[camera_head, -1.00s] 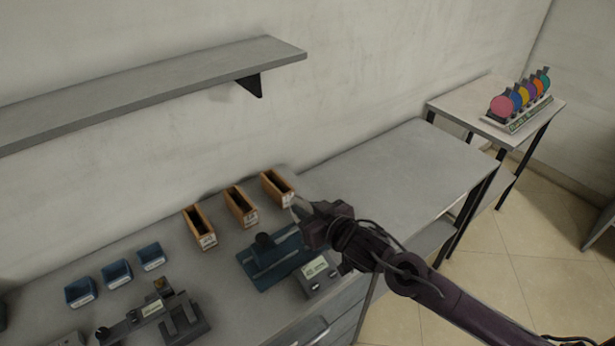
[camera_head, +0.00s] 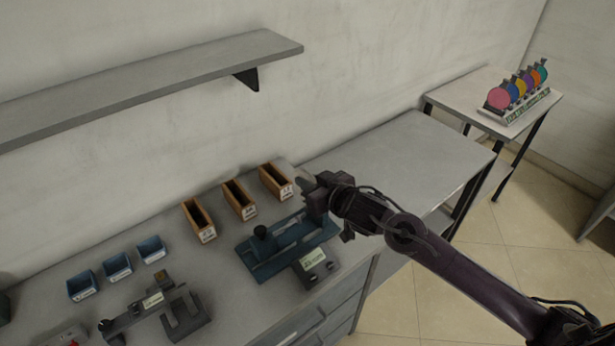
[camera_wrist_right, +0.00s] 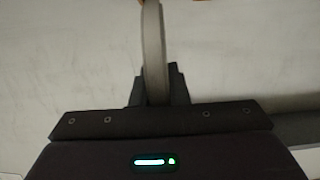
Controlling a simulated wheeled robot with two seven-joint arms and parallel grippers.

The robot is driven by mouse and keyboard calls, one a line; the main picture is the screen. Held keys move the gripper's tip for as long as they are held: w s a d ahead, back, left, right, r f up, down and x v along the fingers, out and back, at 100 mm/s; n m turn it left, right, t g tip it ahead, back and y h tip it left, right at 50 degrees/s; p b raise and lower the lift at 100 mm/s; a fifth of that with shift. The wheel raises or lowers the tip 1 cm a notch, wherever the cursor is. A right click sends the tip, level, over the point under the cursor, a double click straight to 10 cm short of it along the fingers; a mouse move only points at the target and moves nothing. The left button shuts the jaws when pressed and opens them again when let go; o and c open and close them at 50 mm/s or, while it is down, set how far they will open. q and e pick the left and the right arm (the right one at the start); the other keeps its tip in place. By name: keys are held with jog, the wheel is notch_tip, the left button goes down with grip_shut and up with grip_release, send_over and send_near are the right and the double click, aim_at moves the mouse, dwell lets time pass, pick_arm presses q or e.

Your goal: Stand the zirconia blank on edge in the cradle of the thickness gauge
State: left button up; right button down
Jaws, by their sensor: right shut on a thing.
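My right gripper (camera_head: 314,190) is shut on a pale, off-white disc, the zirconia blank (camera_wrist_right: 153,50). The wrist view shows the blank nearly edge-on, upright between the fingers. In the head view the gripper is above the bench, right of the wooden boxes; the blank is small and mostly hidden there. A blue fixture (camera_head: 262,272) with a knob and a grey display unit (camera_head: 315,265) lies below and left of the gripper. A dark instrument (camera_head: 125,325) with a display and forked bracket stands farther left. I cannot tell which is the thickness gauge. My left gripper is not in view.
Several wooden boxes (camera_head: 199,222) and several blue bins (camera_head: 118,267) stand on the bench. A wall shelf (camera_head: 150,88) hangs above. The bench's right part (camera_head: 400,160) is clear. A side table holds a rack of coloured discs (camera_head: 520,90).

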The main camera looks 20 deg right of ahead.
jog(key=shift+f+b, duration=2.45)
jog(key=shift+f, duration=2.2)
jog(key=c, duration=1.3)
grip_release()
jog(key=shift+a, duration=0.1)
